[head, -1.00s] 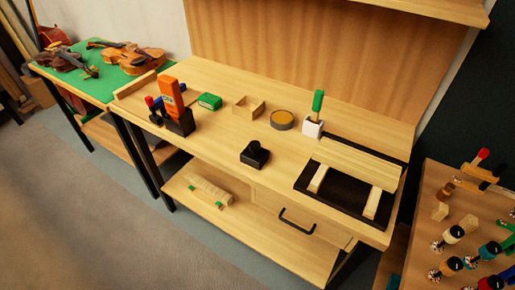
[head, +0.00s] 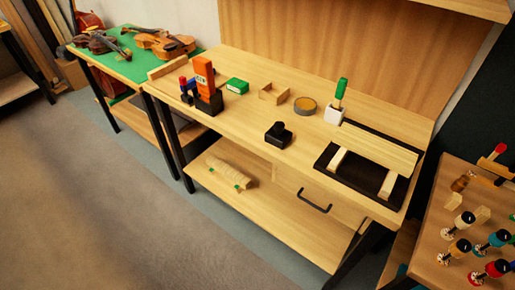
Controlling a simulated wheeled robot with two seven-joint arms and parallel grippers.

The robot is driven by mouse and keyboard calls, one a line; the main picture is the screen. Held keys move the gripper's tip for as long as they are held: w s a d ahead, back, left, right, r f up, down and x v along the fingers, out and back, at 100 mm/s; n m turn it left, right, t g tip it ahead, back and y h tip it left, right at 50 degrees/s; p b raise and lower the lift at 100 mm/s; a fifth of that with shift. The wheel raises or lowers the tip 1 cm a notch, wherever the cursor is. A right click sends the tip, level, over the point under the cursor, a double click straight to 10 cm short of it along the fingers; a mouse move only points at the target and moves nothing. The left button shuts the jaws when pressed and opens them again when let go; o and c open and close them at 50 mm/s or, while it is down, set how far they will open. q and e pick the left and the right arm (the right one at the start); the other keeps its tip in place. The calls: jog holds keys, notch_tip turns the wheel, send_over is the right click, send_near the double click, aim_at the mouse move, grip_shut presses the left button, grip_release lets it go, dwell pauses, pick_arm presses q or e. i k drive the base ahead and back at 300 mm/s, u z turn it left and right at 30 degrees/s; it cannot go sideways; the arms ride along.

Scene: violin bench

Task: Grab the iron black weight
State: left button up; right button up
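The iron black weight (head: 278,135) sits upright on the wooden workbench (head: 240,118), near the middle of its top. It has a blocky base and a rounded knob on top. It stands clear of the things around it, with bare wood on all sides. Neither of my grippers shows in the head view.
A black mat (head: 335,177) with wooden pieces lies right of the weight. Behind are a white holder (head: 334,115) with a green-handled tool, a round tin (head: 305,106) and a small wooden frame (head: 273,93). An orange item (head: 204,76) stands left. A side table (head: 460,222) holds several tools.

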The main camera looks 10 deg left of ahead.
aim_at(278, 136)
jog(key=u, duration=0.35)
jog(key=k, duration=0.9)
jog(key=u, duration=1.25)
jog(key=i, duration=1.2)
jog(key=z, duration=0.8)
jog(key=i, duration=0.7)
jog(key=z, duration=0.65)
